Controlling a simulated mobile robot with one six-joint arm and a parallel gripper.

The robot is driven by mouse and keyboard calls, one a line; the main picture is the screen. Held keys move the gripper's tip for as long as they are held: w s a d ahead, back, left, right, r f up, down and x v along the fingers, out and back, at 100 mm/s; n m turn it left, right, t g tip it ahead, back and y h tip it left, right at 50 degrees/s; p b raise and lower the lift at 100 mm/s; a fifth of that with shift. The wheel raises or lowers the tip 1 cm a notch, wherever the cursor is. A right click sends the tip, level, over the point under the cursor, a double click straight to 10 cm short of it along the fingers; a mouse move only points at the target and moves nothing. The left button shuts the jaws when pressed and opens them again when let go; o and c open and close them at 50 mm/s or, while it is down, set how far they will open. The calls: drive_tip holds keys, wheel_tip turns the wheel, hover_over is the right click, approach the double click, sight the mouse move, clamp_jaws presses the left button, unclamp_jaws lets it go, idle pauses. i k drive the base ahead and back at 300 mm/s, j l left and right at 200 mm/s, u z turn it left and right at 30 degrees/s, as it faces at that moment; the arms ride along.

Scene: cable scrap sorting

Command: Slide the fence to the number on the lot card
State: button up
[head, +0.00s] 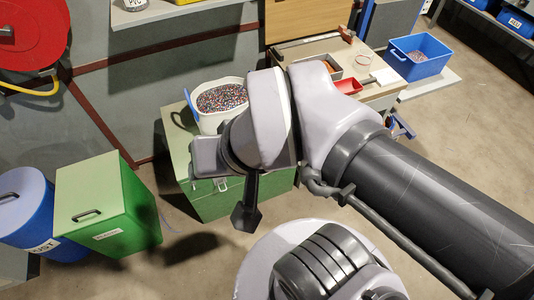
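My gripper (246,216) hangs at the end of my arm in the middle of the head view, in front of the green chest (215,203). Only a dark part pointing down shows, so I cannot tell whether it is open or shut. I see nothing held in it. I cannot pick out a fence for certain; a long grey bar (306,42) lies along the back of the wooden bench at the top. No readable lot card shows. A small pale piece (384,77) lies at the bench's right side, too small to read. My arm hides part of the bench.
A white tub (206,122) of coloured granules stands on the green chest. A green bin (103,205) and blue bin (42,208) stand at left. A red tray (348,86) lies on the bench. A blue crate (416,58) stands right.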

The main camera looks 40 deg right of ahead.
sight(342, 29)
drive_tip(key=z, duration=1.7)
